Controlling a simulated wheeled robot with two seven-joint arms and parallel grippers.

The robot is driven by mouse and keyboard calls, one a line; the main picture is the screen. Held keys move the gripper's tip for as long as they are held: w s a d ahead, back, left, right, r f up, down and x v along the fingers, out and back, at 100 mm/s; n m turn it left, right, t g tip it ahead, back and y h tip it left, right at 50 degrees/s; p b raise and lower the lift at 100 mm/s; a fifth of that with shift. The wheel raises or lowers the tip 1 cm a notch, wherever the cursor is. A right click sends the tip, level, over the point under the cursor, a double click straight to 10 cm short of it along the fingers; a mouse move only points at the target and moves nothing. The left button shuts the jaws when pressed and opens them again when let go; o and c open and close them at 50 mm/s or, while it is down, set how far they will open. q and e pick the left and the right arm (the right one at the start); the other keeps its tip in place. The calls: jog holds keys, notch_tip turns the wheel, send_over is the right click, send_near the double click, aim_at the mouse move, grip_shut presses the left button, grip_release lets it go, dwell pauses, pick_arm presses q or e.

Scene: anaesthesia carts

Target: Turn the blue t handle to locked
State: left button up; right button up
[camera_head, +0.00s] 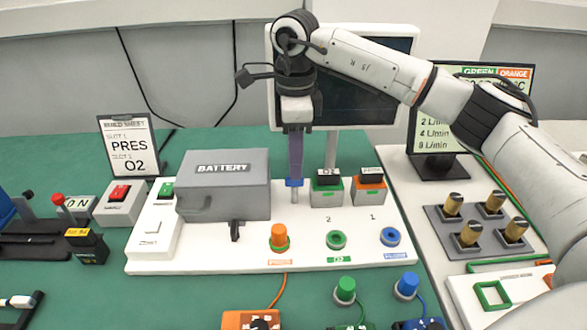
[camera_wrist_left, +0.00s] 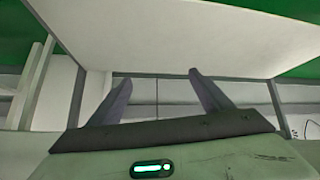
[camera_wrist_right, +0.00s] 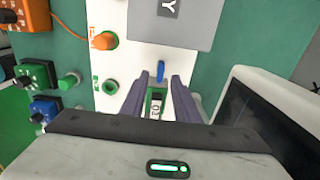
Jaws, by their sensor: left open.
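The blue t handle (camera_head: 293,183) is a small blue piece on the white board, right of the grey battery box. In the right wrist view the handle (camera_wrist_right: 161,70) shows as a short upright blue bar just beyond and between my right fingertips. My right gripper (camera_head: 294,176) points straight down over it. Its fingers (camera_wrist_right: 159,80) stand apart, with a visible gap on each side of the blue bar. My left gripper (camera_wrist_left: 158,80) is open and empty before a pale panel; it is not in the head view. No locked marking is readable near the handle.
The battery box (camera_head: 222,184) stands left of the handle on the white board (camera_head: 300,255). Two small switch modules (camera_head: 327,190) (camera_head: 369,188) stand close on its right. A dark monitor (camera_head: 365,75) stands behind. Orange, green and blue connectors lie in front.

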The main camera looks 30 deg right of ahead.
aim_at(294, 190)
notch_tip(294, 190, down, 2)
jog(key=shift+f, duration=0.8)
grip_shut()
pick_arm(q)
jog(key=shift+w+r, duration=0.5)
jog(key=shift+w, duration=0.05)
